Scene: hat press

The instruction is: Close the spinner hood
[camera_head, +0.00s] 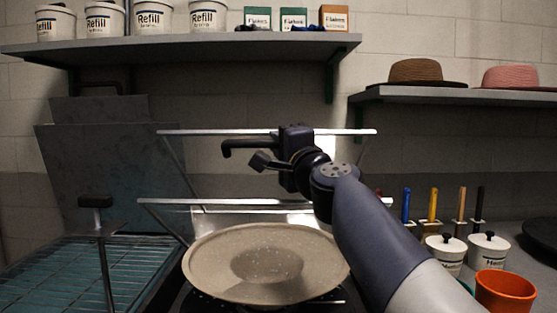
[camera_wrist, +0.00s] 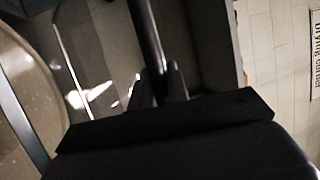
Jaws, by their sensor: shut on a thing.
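The spinner hood shows as a raised, see-through frame with a pale upper bar (camera_head: 215,132) and a lower bar (camera_head: 170,201), joined by thin slanted side edges. It stands tilted up behind a wide, speckled beige disc (camera_head: 265,262) with a shallow centre. My gripper (camera_head: 296,136) is at the middle of the upper bar. In the wrist view my gripper (camera_wrist: 172,84) has its fingers closed around a dark bar (camera_wrist: 147,38). Part of the beige disc also shows in the wrist view (camera_wrist: 28,85).
A teal wire rack (camera_head: 60,268) and a black-topped lever (camera_head: 96,201) are at left. White lidded pots (camera_head: 488,250), an orange cup (camera_head: 505,290) and coloured handles (camera_head: 433,205) stand at right. Shelves overhead hold refill tubs (camera_head: 153,17), boxes and hats (camera_head: 415,72).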

